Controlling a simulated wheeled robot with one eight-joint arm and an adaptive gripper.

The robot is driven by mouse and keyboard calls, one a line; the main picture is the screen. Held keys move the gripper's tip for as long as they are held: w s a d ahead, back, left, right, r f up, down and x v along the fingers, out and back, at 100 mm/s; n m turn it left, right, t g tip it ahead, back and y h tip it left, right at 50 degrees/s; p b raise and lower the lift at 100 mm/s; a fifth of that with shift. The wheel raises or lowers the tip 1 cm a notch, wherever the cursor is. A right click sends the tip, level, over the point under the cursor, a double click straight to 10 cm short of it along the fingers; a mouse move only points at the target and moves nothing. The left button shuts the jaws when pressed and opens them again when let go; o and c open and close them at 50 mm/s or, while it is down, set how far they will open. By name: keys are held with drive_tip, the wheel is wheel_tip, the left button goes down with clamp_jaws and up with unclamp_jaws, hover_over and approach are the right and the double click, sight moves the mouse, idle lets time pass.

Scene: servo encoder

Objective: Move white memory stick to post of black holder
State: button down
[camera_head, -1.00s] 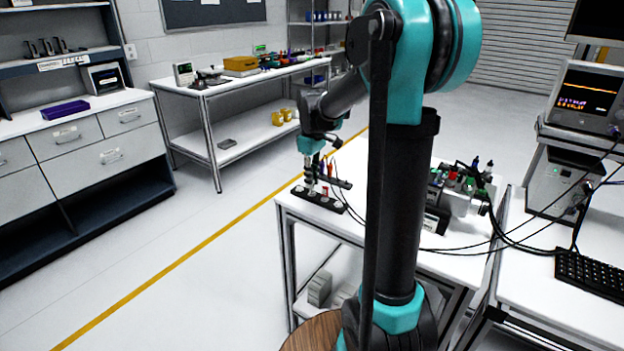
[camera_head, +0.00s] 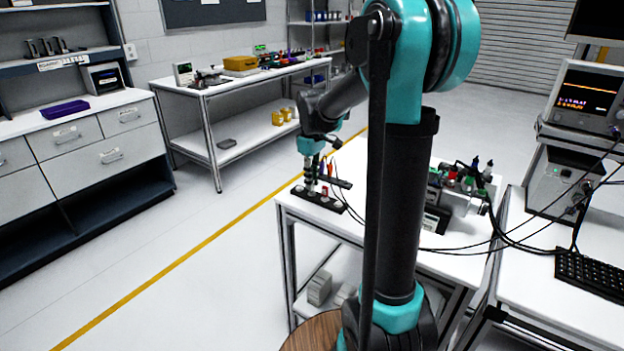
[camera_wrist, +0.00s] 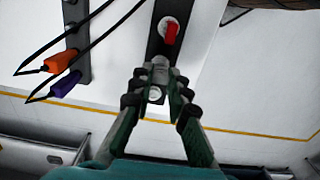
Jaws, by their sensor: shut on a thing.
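The black holder (camera_wrist: 154,45) is a dark strip on the white table, also in the head view (camera_head: 335,206). A red stick (camera_wrist: 171,33) stands on one of its pale round posts. My gripper (camera_wrist: 158,88) is shut over the holder, on a small whitish piece (camera_wrist: 159,70) that looks like the white memory stick. The fingers hide much of it, and I cannot tell whether it touches a post. In the head view my gripper (camera_head: 310,182) is close above the holder's left part.
A dark rack beside the holder carries orange (camera_wrist: 60,62) and purple (camera_wrist: 65,85) cable-ended pieces. The white table (camera_head: 300,215) ends just in front of the holder. Several bottles and cables stand to the right.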

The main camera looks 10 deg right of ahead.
drive_tip(key=shift+f, duration=0.1)
drive_tip(key=c, duration=1.4)
unclamp_jaws()
